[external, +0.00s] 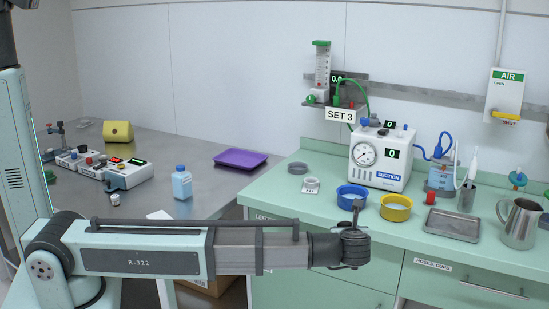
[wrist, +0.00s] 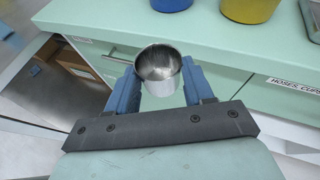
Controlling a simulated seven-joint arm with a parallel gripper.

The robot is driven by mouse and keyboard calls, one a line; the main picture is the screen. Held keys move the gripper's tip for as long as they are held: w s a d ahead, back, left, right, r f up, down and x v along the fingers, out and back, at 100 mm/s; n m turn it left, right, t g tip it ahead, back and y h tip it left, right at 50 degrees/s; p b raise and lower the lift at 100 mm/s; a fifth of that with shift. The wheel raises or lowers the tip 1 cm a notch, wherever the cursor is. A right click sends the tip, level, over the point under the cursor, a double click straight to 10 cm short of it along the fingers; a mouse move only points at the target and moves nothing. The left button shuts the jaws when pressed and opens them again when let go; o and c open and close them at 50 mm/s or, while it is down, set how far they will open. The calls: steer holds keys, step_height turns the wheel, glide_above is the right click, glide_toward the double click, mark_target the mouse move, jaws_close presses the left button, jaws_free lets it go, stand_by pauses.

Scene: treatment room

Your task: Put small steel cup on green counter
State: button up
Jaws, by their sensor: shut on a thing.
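My gripper (wrist: 158,82) is shut on the small steel cup (wrist: 158,66), with one blue finger on each side of it. The cup's open mouth faces the camera in the wrist view and looks empty. In the external view my gripper (external: 352,236) is at the front edge of the green counter, and the cup cannot be made out clearly there. The green counter (external: 300,208) runs along the right side; it also shows in the wrist view (wrist: 225,48) beyond the cup.
On the counter stand a blue ring-shaped dish (external: 352,203), a yellow one (external: 396,214), a grey tray (external: 452,224), a steel pitcher (external: 521,224) and a suction unit (external: 381,158). The counter's front left is clear. A steel table (external: 215,185) stands left.

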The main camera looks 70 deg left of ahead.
steer(key=s+d+f+m+t+h, duration=0.1)
steer(key=s+d+f+m+t, duration=0.3)
steer(key=s+d, duration=0.55)
step_height(320, 180, up, 19)
steer(key=m+t+h, duration=0.3)
steer(key=m+h, duration=0.2)
steer(key=h, duration=0.1)
glide_above(477, 221)
steer(key=shift+w+a+f, duration=0.1)
steer(key=shift+w+f, duration=0.05)
steer(key=shift+f, duration=2.3)
steer(key=shift+w+a+f, duration=0.15)
steer(key=shift+w+f, duration=0.05)
steer(key=shift+f, duration=2.2)
steer(key=shift+w+a+f, duration=0.1)
steer(key=shift+w+f, duration=0.05)
steer(key=shift+f, duration=2.3)
steer(key=shift+f, duration=0.2)
steer(key=o, duration=0.8)
steer(key=shift+o, duration=0.2)
steer(key=shift+r, duration=0.1)
